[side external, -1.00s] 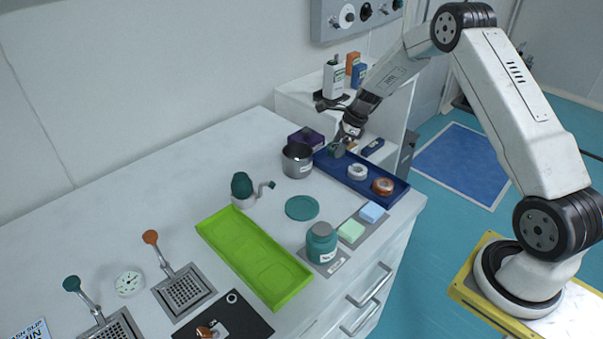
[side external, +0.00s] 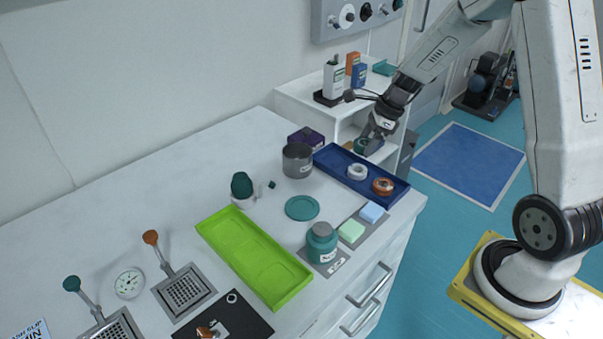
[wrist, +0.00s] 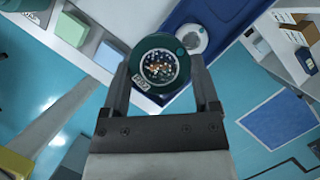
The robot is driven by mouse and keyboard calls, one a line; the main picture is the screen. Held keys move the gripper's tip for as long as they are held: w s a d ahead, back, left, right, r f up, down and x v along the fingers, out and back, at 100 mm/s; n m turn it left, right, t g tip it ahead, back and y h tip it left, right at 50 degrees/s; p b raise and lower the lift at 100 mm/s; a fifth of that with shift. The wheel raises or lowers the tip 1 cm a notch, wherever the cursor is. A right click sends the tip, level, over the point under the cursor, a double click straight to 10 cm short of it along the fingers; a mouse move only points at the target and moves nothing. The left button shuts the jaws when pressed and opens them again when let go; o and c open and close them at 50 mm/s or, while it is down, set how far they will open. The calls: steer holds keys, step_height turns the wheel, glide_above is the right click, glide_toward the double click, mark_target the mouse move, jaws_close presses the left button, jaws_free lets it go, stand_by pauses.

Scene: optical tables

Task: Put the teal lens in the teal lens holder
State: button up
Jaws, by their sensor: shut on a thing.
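My gripper (side external: 374,140) is shut on the teal lens (side external: 361,146), a dark teal ring. It holds the lens in the air over the far right edge of the blue tray. In the wrist view the lens (wrist: 160,68) sits between both fingers (wrist: 160,92), its round face toward the camera. A teal-headed stand (side external: 72,284) rises beside a grid plate at the lower left. A dark teal rounded piece (side external: 241,185) stands in a white cup at mid-table. I cannot tell which of these is the teal lens holder.
The blue tray (side external: 331,156) holds a white ring (side external: 357,172) and an orange ring (side external: 383,186). A metal cup (side external: 297,161), teal disc (side external: 302,208), teal jar (side external: 321,243) and green tray (side external: 290,290) stand on the bench. The rear left bench is clear.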

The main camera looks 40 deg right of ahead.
steer(key=shift+s+a+r, duration=0.1)
steer(key=shift+s+r, duration=0.1)
steer(key=shift+s, duration=0.2)
steer(key=shift+s+a+r, duration=0.1)
steer(key=shift+s+r, duration=0.05)
steer(key=shift+s, duration=0.25)
steer(key=shift+a, duration=0.15)
steer(key=s+a+n, duration=0.1)
steer(key=s+a, duration=0.3)
steer(key=a, duration=0.4)
steer(key=s+a+n, duration=0.1)
steer(key=s+a, duration=0.2)
steer(key=a, duration=0.4)
steer(key=shift+g, duration=0.4)
steer(key=w+f, duration=0.2)
steer(key=w, duration=0.2)
steer(key=w+f, duration=0.3)
steer(key=w, duration=0.1)
steer(key=w+f, duration=0.3)
steer(key=w, duration=0.1)
steer(key=shift+w+a+f, duration=0.1)
steer(key=shift+w+a, duration=0.15)
steer(key=shift+a, duration=0.05)
steer(key=shift+w+f, duration=0.45)
steer(key=shift+f, duration=0.15)
